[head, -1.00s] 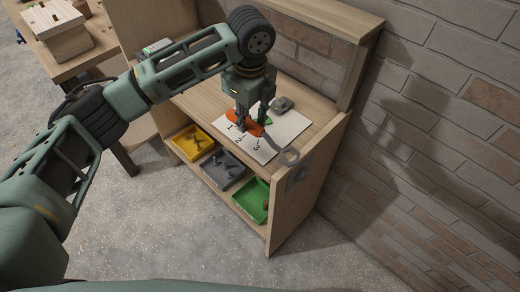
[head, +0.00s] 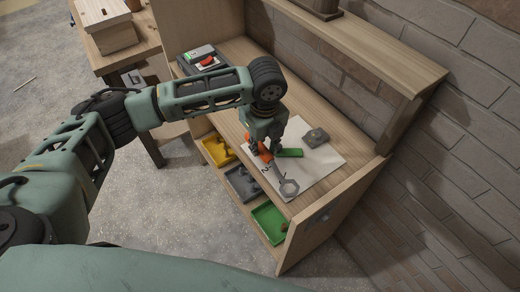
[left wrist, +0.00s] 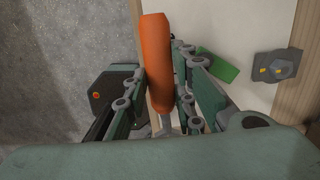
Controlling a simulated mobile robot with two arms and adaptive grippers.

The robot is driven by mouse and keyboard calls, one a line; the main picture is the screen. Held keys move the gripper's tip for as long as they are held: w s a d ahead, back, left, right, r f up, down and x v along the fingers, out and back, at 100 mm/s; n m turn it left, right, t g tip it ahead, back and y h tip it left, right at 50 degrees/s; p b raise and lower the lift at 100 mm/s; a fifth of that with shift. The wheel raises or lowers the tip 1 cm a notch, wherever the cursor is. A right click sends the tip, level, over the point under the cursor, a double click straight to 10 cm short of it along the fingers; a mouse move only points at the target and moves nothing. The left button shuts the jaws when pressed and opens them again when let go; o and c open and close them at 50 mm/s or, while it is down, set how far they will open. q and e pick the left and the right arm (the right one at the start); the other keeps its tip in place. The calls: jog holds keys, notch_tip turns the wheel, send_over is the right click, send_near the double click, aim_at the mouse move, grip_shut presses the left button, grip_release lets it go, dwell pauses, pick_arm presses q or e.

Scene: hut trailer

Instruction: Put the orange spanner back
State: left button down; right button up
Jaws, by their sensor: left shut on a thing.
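The orange spanner's handle (head: 265,155) is between the fingers of my left gripper (head: 264,146), over the white numbered sheet (head: 322,162) on the workbench. In the left wrist view the orange handle (left wrist: 156,62) runs lengthwise between the fingers of the left gripper (left wrist: 172,75), which is shut on it. A grey shaft and ring end (head: 288,187) extend from the handle toward the sheet's front corner. The fingers partly hide the handle, and I cannot tell whether the spanner touches the sheet. My right gripper is in neither view.
A green block (head: 290,152) and a grey block (head: 316,137) lie on the sheet close to the gripper. Yellow (head: 217,150), grey (head: 240,186) and green (head: 270,222) trays sit on the lower shelf. A brick wall and raised wooden shelf (head: 365,45) bound the back.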

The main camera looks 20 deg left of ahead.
aim_at(260, 154)
pick_arm(q)
jog(key=shift+s+a+f, duration=0.15)
jog(key=shift+a+f, duration=0.05)
jog(key=shift+f, duration=0.3)
notch_tip(260, 154, down, 2)
jog(key=shift+f+p, duration=0.2)
jog(key=shift+p, duration=0.45)
jog(key=shift+f, duration=0.45)
jog(key=c, duration=1.8)
grip_release()
jog(key=o, duration=0.3)
jog(key=shift+o, duration=0.2)
jog(key=shift+r, duration=0.55)
jog(key=r+b, duration=0.1)
jog(key=r, duration=0.2)
jog(key=r+b, duration=0.1)
jog(key=r, duration=0.7)
jog(key=shift+s+d+b, duration=0.35)
jog(key=shift+d+b, duration=0.05)
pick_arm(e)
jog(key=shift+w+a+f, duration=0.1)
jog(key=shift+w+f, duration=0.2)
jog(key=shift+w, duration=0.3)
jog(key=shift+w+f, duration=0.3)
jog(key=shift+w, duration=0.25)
